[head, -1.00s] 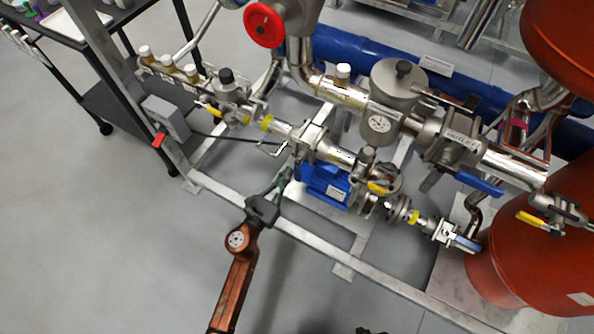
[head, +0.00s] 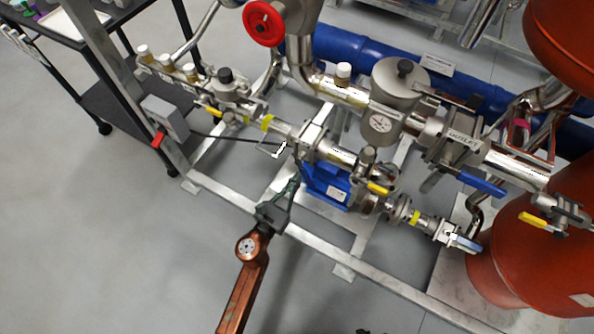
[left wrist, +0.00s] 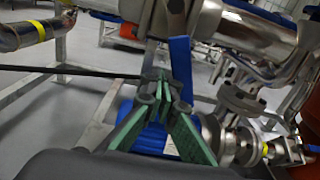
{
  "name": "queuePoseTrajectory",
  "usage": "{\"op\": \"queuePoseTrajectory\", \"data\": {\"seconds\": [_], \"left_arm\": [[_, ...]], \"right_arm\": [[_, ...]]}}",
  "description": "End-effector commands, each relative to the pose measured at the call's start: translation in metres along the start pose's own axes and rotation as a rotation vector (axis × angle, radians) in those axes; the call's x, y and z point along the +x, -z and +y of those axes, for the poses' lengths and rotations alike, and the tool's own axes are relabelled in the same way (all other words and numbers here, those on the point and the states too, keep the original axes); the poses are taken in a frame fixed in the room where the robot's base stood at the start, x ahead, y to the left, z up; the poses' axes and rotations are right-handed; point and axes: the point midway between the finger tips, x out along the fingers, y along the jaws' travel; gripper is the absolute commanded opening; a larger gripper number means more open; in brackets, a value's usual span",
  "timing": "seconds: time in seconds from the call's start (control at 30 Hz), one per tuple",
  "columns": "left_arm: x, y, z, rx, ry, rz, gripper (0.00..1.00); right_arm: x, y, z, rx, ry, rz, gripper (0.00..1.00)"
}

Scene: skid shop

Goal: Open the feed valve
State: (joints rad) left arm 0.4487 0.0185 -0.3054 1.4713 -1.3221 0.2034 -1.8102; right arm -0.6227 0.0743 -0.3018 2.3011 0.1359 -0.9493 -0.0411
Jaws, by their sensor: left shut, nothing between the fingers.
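My left gripper (head: 295,181) is shut and empty, in front of the blue pump motor (head: 327,186) at the skid's near side. In the left wrist view its green fingers (left wrist: 164,92) come together in front of a blue upright bar (left wrist: 181,66); I cannot tell whether they touch. No label reading "feed" is legible. Valves in view include a blue-lever valve marked OUTLET (head: 461,137), a lower blue-lever valve (head: 458,238), a yellow-lever valve (head: 378,187) and a red handwheel (head: 263,23). My right gripper is not clearly visible.
The skid's steel frame rail (head: 315,246) runs between my left arm and the pipework. A grey box with a red knob (head: 158,140) is on the left post. A red tank (head: 525,262) stands at right. The grey floor at lower left is clear.

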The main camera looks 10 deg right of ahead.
Motion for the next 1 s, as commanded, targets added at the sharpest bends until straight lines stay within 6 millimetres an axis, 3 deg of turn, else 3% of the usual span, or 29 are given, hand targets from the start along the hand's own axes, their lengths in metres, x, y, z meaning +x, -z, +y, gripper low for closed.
{"op": "queuePoseTrajectory", "data": {"seconds": [0.37,0.73,1.0], "left_arm": [[0.0,0.0,-0.002,0.0,-0.001,0.0,0.0],[0.0,-0.007,-0.025,0.0,-0.001,0.0,0.0],[0.0,-0.007,-0.028,0.0,-0.001,0.0,0.0]], "right_arm": [[0.0,0.0,0.0,0.0,0.0,0.0,0.0],[-0.004,0.003,-0.001,-0.001,0.0,0.005,0.0],[-0.004,0.002,-0.001,-0.001,0.0,0.004,0.0]]}}
